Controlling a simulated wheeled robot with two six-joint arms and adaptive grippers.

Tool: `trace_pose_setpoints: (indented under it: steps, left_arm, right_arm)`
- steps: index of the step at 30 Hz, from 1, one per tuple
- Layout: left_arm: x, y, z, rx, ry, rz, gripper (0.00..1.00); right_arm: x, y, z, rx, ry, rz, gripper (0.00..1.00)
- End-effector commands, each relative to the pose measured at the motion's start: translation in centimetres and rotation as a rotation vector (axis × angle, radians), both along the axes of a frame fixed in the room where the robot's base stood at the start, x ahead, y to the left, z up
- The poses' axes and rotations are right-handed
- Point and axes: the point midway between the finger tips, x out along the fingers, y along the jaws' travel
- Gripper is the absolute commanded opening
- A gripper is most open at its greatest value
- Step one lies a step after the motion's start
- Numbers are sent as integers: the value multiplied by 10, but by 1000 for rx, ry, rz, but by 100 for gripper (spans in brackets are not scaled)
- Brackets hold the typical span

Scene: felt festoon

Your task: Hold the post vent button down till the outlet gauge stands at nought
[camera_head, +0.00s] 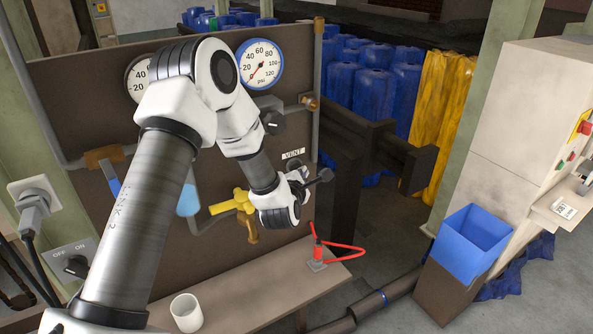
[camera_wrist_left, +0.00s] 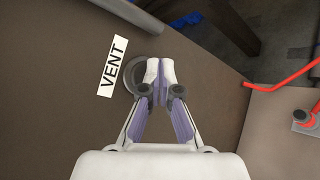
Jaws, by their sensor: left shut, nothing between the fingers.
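The white VENT label (camera_head: 293,153) is on the brown panel and also shows in the wrist view (camera_wrist_left: 112,67). Beside it is the round grey vent button (camera_wrist_left: 133,72), partly covered by my fingers. My left gripper (camera_head: 301,174) is shut and empty, its fingertips (camera_wrist_left: 160,68) over the button's right side; I cannot tell whether they press it. The blue-rimmed gauge (camera_head: 260,64) has its red needle pointing to the lower left, at the low end. A second gauge (camera_head: 138,82) is mostly hidden behind my arm. I cannot tell which is the outlet gauge. My right gripper is not in view.
A yellow valve (camera_head: 232,204) and pipes are on the panel. The bench (camera_head: 265,287) below carries a white cup (camera_head: 186,312) and a red-handled item (camera_head: 318,252). A blue bin (camera_head: 471,243) stands at the right, by a grey cabinet.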

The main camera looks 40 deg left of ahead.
Motion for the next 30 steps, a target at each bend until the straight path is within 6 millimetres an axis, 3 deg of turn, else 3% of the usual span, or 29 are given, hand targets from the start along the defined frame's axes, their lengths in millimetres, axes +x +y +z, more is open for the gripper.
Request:
trace_pose_setpoints:
  steps: [13, 30]
  left_arm:
    - [-3, -7, -1, 0, 1, -1, 0]
    - [-21, -51, -1, 0, 1, 0, 0]
  right_arm:
    - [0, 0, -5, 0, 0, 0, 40]
    - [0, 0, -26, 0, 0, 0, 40]
